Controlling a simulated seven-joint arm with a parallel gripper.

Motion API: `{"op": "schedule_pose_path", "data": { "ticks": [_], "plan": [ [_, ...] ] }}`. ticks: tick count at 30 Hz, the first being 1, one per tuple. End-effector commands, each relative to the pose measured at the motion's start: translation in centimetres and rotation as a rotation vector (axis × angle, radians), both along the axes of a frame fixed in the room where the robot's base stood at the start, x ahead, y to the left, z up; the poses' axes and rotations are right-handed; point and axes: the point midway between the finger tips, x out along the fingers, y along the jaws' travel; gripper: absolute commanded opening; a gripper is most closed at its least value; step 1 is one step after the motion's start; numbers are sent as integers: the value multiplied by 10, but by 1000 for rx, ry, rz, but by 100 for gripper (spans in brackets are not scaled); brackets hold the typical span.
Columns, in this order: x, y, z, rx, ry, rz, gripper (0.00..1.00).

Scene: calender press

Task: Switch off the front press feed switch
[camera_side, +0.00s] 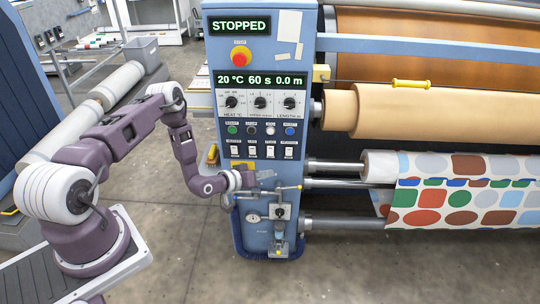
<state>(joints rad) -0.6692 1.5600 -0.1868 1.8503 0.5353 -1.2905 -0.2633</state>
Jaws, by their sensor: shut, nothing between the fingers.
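The blue control cabinet (222,120) of the press stands in the middle of the view. A row of several small white switches (252,151) sits on its panel, below a row of coloured buttons (252,130). The labels are too small to tell which one is the front press feed switch, and the switch positions cannot be read. My gripper (268,175) is shut and empty, in front of the cabinet just below the switch row. It appears apart from the switches; its exact gap to the panel cannot be told.
A display (240,27) reads STOPPED, above a red emergency button (240,55). Three dark knobs (260,102) sit under a second display. Rollers with patterned fabric (465,195) fill the right.

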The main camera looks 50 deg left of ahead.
Motion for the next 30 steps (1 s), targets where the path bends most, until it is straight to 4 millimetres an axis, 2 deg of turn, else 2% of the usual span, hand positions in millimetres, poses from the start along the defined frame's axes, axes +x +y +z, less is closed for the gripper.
{"op": "schedule_pose_path", "data": {
  "ticks": [8, 21, 30],
  "plan": [
    [4, 4, 0, 3, 1, -2, 0],
    [47, 47, -9, 4, 1, -2, 0],
    [61, 61, -12, 2, 3, -2, 0]
  ]
}}
